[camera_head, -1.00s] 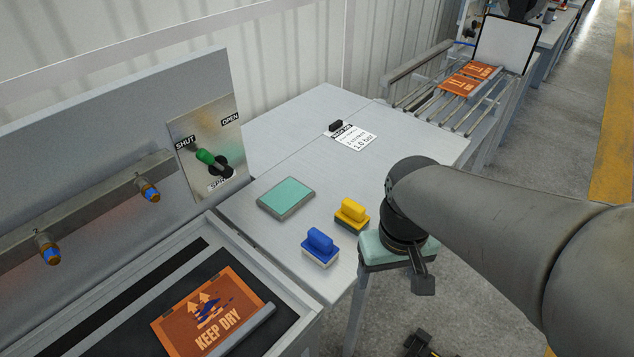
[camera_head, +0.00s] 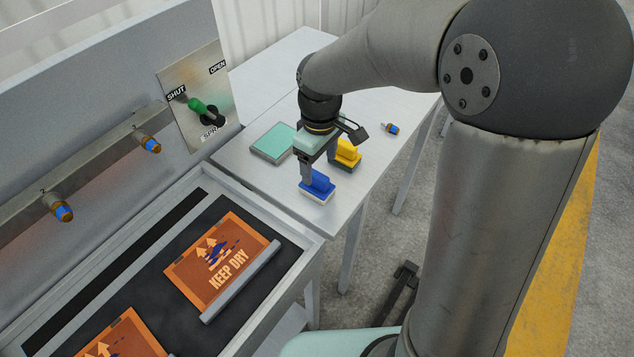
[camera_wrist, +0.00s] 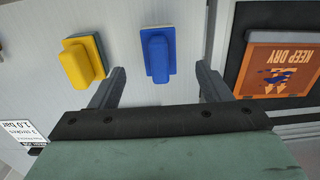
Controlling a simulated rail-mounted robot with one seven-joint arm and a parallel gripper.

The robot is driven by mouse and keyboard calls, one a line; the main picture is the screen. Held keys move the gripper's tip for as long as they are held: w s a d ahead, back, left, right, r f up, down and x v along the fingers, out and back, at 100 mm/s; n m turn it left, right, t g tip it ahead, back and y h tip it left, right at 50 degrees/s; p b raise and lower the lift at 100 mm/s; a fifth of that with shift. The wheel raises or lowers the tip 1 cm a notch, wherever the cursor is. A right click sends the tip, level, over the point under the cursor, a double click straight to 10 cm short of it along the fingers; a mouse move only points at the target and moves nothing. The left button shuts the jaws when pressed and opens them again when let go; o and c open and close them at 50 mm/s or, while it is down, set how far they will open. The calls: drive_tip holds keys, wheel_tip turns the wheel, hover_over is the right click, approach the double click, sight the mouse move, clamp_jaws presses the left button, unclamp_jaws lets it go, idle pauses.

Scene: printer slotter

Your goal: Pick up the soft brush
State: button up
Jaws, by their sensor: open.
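Two block-handled brushes stand on the grey side table. One is blue with a pale base (camera_head: 318,188), the other yellow with a dark base (camera_head: 347,154); I cannot tell from their look which is soft. My gripper (camera_head: 318,168) points down over the table near the blue brush, fingers apart and empty. In the wrist view the blue brush (camera_wrist: 157,55) lies between and ahead of the open fingers (camera_wrist: 162,74). The yellow brush (camera_wrist: 83,60) is left of the left finger there. My gripper partly covers both brushes in the head view.
A teal pad (camera_head: 272,144) lies behind and left of the brushes. A blue-and-orange knob-like piece (camera_head: 391,129) is near the table's right edge. The printer bed holds an orange KEEP DRY panel (camera_head: 193,268). A green-handled lever (camera_head: 204,109) is on the wall plate.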

sight(317, 174)
drive_tip(key=f, duration=0.5)
drive_tip(key=f+p, duration=0.1)
drive_tip(key=f, duration=0.1)
drive_tip(key=shift+w+a+f, duration=0.2)
drive_tip(key=shift+w+a, duration=0.05)
drive_tip(key=shift+c, duration=0.3)
drive_tip(key=c, duration=1)
